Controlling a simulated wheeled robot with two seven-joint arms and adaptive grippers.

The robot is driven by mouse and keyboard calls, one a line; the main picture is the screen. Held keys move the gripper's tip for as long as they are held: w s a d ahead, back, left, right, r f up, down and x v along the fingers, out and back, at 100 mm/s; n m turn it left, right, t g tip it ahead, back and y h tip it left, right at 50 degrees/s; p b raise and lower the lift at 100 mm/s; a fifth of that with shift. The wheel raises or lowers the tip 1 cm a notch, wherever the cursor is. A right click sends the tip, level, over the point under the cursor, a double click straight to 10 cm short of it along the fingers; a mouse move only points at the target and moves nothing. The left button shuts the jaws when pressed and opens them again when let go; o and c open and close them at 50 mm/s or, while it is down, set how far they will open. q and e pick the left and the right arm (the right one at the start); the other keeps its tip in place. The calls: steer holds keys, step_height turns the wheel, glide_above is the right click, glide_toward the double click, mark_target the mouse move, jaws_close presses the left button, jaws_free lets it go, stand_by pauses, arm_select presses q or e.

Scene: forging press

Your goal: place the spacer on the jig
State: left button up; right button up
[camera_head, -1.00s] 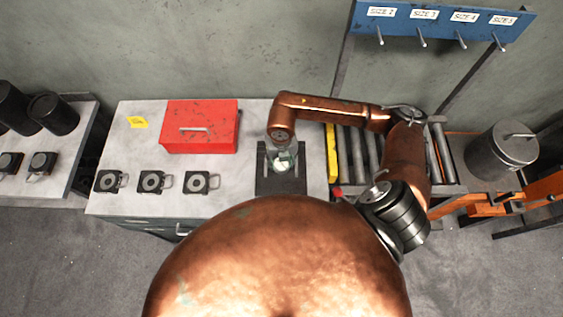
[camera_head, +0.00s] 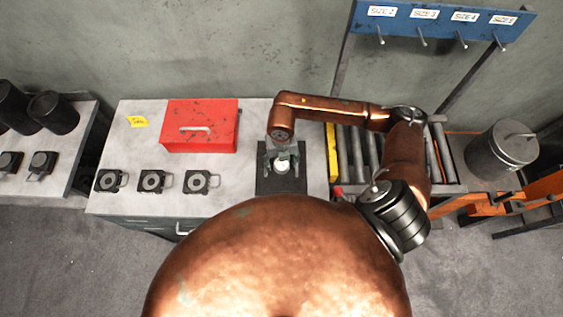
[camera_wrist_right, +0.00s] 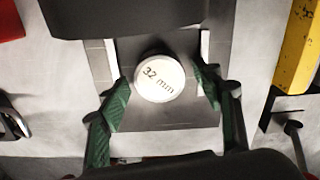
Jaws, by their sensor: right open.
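The spacer (camera_wrist_right: 160,78), a white disc marked "32 mm", shows in the right wrist view over the dark jig plate (camera_wrist_right: 170,118). In the head view the spacer (camera_head: 283,167) is at the middle of the dark jig (camera_head: 280,185). My right gripper (camera_wrist_right: 165,92) is open, with one green finger on each side of the spacer. The spacer's underside is hidden. My left gripper is not in view.
A red toolbox (camera_head: 200,127) stands on the table left of the jig. Several dark blocks with handles (camera_head: 152,181) line the table's front left. A yellow bar (camera_head: 332,150) and a roller conveyor (camera_head: 370,150) lie to the right. The table between toolbox and jig is clear.

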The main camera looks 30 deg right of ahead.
mark_target(281, 164)
step_height(281, 164, up, 12)
steer(key=shift+b, duration=0.35)
